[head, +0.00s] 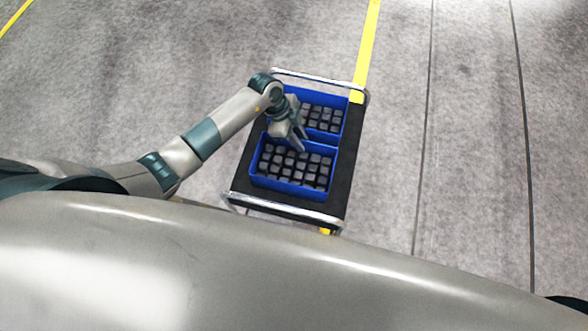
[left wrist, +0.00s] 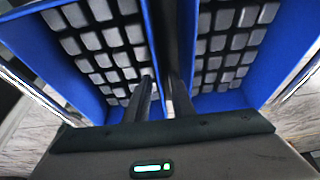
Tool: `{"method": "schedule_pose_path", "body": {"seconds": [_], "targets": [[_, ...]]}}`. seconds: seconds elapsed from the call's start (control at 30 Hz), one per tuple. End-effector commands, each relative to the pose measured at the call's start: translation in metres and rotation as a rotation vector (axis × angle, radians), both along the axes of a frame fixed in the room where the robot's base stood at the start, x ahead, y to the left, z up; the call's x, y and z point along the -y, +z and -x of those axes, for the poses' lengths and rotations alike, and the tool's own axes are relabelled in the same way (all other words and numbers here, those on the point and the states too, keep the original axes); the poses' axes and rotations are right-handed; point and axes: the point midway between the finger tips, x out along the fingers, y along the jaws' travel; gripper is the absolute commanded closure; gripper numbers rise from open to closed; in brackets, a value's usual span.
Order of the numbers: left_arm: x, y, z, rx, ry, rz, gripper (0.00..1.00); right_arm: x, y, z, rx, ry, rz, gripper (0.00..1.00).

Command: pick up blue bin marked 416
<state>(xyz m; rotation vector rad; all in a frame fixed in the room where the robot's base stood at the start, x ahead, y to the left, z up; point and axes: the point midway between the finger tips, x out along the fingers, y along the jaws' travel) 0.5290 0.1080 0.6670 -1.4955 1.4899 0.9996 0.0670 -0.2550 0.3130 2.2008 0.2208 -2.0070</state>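Two open blue bins full of dark grey blocks sit on a black cart: a nearer bin (head: 290,188) and a farther bin (head: 342,103). I can read no number on either, so I cannot tell which is 416. My left gripper (head: 302,144) points down where the two bins meet, at the far wall of the nearer bin. In the left wrist view its two fingers (left wrist: 163,97) stand apart, with a blue bin wall (left wrist: 155,50) showing between them. I cannot tell whether they touch it. My right gripper is not in view.
The black cart (head: 343,185) has metal rails at its far and near ends. A yellow floor line (head: 367,45) runs beyond it. The grey floor to the right of the cart is clear.

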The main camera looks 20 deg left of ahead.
Motion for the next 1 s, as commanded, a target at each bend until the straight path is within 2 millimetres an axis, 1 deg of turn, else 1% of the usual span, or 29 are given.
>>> {"method": "schedule_pose_path", "body": {"seconds": [0.03, 0.07, 0.1, 1.0], "targets": [[-0.0002, 0.0001, -0.0001, 0.000, 0.000, 0.000, 0.92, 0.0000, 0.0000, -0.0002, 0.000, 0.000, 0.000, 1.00], [-0.0001, 0.0002, -0.0001, 0.000, 0.000, 0.000, 0.99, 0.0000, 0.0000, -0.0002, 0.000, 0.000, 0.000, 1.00], [-0.0002, 0.0001, -0.0001, 0.000, 0.000, 0.000, 1.00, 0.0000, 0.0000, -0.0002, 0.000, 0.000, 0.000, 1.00], [-0.0002, 0.0005, -0.0003, 0.000, 0.000, 0.000, 1.00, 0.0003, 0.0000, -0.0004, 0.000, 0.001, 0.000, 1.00]]}}
